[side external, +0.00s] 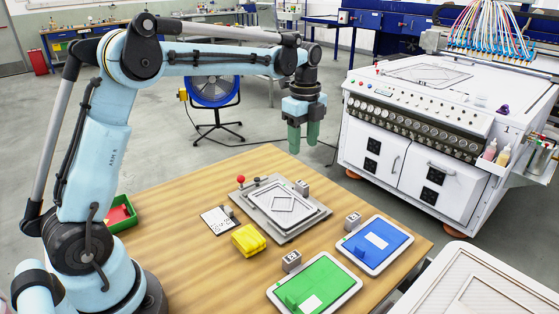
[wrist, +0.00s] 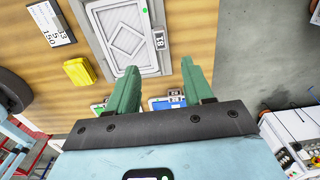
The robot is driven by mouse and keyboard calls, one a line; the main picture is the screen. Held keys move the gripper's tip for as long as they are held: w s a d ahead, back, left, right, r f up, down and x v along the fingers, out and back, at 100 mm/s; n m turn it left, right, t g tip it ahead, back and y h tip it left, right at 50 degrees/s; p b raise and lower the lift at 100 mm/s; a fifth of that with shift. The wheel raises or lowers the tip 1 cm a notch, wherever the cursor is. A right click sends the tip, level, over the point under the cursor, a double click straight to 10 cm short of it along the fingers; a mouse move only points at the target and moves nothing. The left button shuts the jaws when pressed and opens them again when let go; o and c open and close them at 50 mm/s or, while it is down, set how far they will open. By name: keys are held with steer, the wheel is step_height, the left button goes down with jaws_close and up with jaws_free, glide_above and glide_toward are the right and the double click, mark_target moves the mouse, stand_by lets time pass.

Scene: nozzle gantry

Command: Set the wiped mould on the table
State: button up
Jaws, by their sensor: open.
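A grey metal mould (side external: 281,207) with a diamond pattern sits on a grey plate on the wooden table (side external: 180,262), beside a small numbered tag (side external: 301,187). It also shows in the wrist view (wrist: 128,39), with its tag to the right. My gripper (side external: 303,138) hangs above the far edge of the table, its green fingers pointing down. It is open with nothing between the fingers, and clear of the mould. In the wrist view the two fingertips (wrist: 158,68) are spread apart. Whether the mould is clean cannot be told.
A yellow sponge (side external: 248,240) and a printed card (side external: 218,220) lie left of the mould. Blue (side external: 377,243) and green (side external: 313,284) framed trays lie in front. A red knob (side external: 240,180) stands by the plate. A white machine (side external: 440,135) stands right; a fan (side external: 213,92) stands behind.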

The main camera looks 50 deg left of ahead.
mark_target(302, 184)
step_height(302, 184, down, 12)
steer(key=shift+w+d+f, duration=0.1)
steer(key=shift+d+f, duration=0.05)
steer(key=shift+f, duration=0.05)
jaws_close()
stand_by(0.8)
